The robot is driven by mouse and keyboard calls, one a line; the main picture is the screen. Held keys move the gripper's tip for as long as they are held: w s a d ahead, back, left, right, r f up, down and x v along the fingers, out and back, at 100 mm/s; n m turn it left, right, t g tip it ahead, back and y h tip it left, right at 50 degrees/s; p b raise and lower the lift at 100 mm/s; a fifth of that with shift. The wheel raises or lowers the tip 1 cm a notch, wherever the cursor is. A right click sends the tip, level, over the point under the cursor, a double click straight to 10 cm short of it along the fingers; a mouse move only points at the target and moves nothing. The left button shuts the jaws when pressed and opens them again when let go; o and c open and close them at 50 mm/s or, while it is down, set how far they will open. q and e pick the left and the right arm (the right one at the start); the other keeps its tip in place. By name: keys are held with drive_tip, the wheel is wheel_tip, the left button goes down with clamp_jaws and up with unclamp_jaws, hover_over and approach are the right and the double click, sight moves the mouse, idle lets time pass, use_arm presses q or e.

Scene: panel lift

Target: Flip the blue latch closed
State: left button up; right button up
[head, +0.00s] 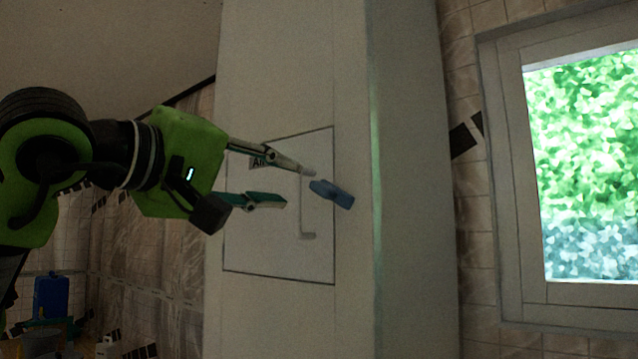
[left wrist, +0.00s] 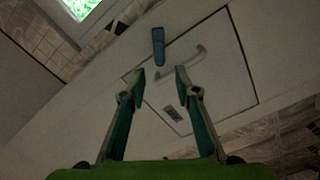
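The blue latch (head: 332,194) sits at the right edge of a square panel (head: 262,250) on a white column, tilted, with its left end over the panel's edge. It also shows in the left wrist view (left wrist: 158,47), beyond the fingertips. My left gripper (head: 302,187) is open in front of the panel. Its upper fingertip appears close to the latch's left end; I cannot tell whether they touch. In the left wrist view the gap between the fingers (left wrist: 160,73) is empty. My right gripper is not in view.
A pale bent handle (head: 306,234) is on the panel, right of the lower finger. A small label (head: 258,162) is partly hidden behind the upper finger. A bright window (head: 585,170) is at the right. A blue container (head: 51,297) stands at lower left.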

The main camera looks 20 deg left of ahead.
sight(316, 189)
use_arm(q)
drive_tip(key=p+x, duration=0.3)
drive_tip(key=x, duration=0.7)
drive_tip(key=shift+c, duration=0.3)
clamp_jaws()
